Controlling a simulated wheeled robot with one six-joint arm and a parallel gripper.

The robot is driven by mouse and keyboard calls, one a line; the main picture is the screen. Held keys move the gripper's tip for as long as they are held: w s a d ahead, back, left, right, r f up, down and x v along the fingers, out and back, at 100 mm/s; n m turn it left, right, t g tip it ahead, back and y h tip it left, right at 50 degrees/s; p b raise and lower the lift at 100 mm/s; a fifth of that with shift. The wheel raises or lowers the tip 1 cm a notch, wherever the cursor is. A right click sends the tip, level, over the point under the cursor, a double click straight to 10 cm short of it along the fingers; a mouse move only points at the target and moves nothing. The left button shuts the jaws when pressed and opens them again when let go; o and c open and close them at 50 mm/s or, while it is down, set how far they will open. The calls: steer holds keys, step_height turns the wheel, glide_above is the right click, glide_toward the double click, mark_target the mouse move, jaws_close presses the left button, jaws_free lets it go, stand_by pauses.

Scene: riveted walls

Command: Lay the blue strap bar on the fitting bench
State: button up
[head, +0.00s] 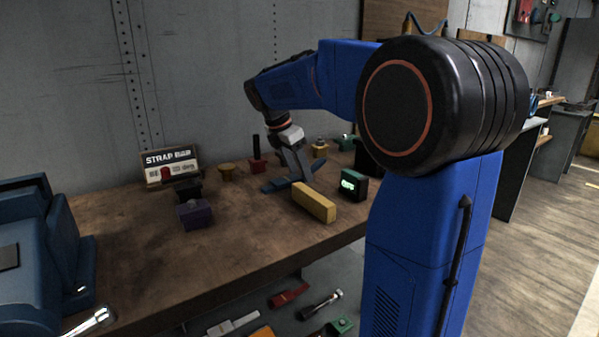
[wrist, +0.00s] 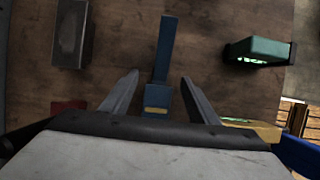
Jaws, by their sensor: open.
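The blue strap bar (head: 273,186) lies flat on the brown wooden bench top (head: 250,232). In the wrist view the bar (wrist: 166,48) runs away from me, with a yellow patch near its near end. My gripper (head: 301,178) is pointed down at the bar from above and hides part of it in the head view. In the wrist view my gripper (wrist: 158,84) is open, with one finger on each side of the bar and a visible gap to each. I cannot tell which surface is the fitting bench.
A "STRAP BAR" sign (head: 170,161) stands at the back. Near the bar are a yellow block (head: 314,203), a green box (head: 353,184) and a purple block (head: 195,214). A blue machine (head: 40,245) stands at left. Loose parts lie below the bench.

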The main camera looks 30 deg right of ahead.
mark_target(287, 179)
steer(key=v, duration=1.1)
